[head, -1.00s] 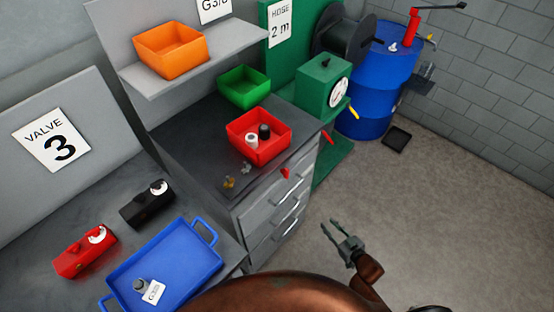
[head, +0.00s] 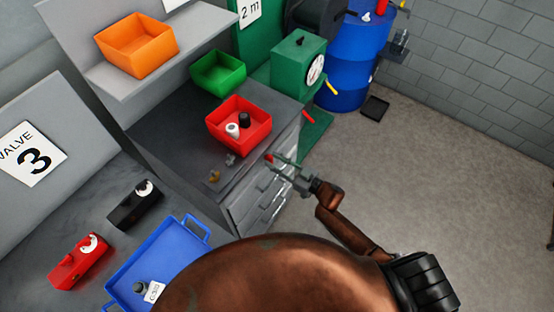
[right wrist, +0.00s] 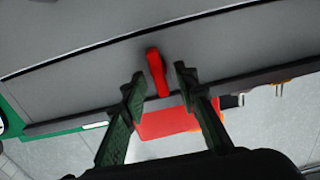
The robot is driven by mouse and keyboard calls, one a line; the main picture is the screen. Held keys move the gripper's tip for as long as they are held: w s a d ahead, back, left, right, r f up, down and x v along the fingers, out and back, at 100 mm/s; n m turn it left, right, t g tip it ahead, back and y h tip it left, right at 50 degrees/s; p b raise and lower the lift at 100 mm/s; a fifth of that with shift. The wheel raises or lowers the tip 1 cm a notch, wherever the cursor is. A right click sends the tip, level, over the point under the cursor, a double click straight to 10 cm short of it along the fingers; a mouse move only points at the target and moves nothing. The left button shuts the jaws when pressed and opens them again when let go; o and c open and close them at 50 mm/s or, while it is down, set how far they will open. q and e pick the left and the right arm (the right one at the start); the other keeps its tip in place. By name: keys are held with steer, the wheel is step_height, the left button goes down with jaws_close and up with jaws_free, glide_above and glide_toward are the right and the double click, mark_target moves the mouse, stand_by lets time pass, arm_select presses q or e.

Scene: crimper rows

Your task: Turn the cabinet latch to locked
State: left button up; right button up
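The latch is a small red handle (head: 269,157) on the grey cabinet's (head: 243,212) front, near its top edge. In the right wrist view the latch (right wrist: 156,72) is a red bar, slightly tilted, near the fingertips. My right gripper (head: 280,166) is open at the cabinet front. In the right wrist view its fingers (right wrist: 160,79) stand apart, one on each side of the latch, with a gap visible at least on the right. I cannot tell whether the left finger touches it. My left gripper is not in view.
A red bin (head: 238,141) with small parts and a green bin (head: 218,73) stand on the cabinet top. A green box with a dial (head: 298,66) and a blue drum (head: 347,70) are beyond. A blue tray (head: 196,240) lies left. Floor at right is clear.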

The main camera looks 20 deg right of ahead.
steer(key=shift+w+a+f, duration=0.1)
steer(key=shift+w+a, duration=0.1)
steer(key=shift+w, duration=0.05)
steer(key=shift+c, duration=0.7)
